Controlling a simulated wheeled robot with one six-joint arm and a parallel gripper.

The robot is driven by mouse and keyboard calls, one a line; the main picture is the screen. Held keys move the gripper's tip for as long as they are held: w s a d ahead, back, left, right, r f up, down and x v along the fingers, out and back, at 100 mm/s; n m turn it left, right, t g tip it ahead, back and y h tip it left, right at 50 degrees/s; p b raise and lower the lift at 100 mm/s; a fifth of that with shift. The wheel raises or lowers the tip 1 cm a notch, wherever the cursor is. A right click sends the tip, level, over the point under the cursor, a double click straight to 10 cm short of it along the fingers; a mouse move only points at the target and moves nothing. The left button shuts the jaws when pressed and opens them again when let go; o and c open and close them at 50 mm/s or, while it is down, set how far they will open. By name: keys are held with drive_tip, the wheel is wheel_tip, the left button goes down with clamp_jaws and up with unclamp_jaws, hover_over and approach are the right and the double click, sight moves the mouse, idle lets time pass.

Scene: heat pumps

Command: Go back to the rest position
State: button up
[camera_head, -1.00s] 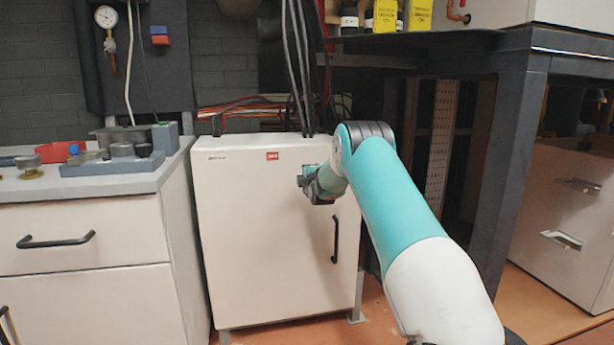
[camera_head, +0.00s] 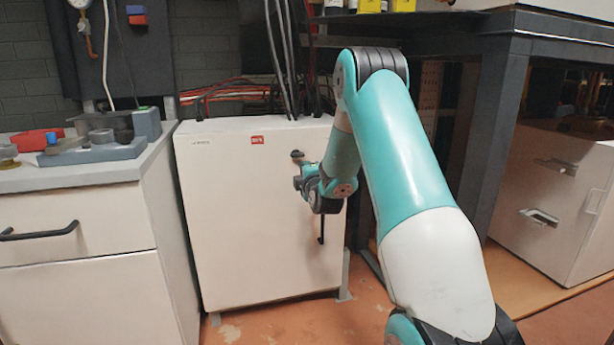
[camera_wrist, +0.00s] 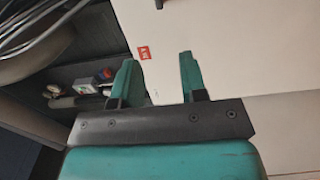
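My gripper (camera_wrist: 160,80) shows in the wrist view with its two teal fingers spread apart and nothing between them. In the head view my gripper (camera_head: 303,180) is in front of the white cabinet (camera_head: 240,220), near its upper right part. The gripper end and wrist hide part of the cabinet's black handle. The cabinet's door looks closed. The red label on the cabinet also shows in the wrist view (camera_wrist: 143,52), beyond the left finger.
A drawer unit (camera_head: 75,255) with grey blocks and a red part on top stands at the left. A dark table (camera_head: 495,120) with a thick leg stands at the right, close to my arm. Black cables (camera_head: 282,60) run down behind the cabinet. Some floor in front is clear.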

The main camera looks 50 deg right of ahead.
drive_tip(key=shift+v, duration=1.05)
drive_tip(key=w+a+r+m+g+y, duration=0.1)
drive_tip(key=w+a+r+y, duration=0.15)
drive_tip(key=a+y, duration=0.95)
drive_tip(key=s+a+m+g, duration=0.1)
drive_tip(key=s+a+g, duration=0.25)
drive_tip(key=a, duration=0.85)
drive_tip(key=s+a+m+g, duration=0.15)
drive_tip(key=s+a, duration=0.35)
drive_tip(key=a, duration=0.6)
drive_tip(key=s+a+r+m+g+y, duration=0.1)
drive_tip(key=s+a+g, duration=0.4)
drive_tip(key=s, duration=0.7)
drive_tip(key=s+a+g, duration=0.4)
drive_tip(key=s+a, duration=0.2)
drive_tip(key=s, duration=0.7)
wheel_tip(320, 180, up, 30)
drive_tip(key=p, duration=2.9)
drive_tip(key=shift+w+f, duration=0.15)
drive_tip(key=shift+f, duration=0.05)
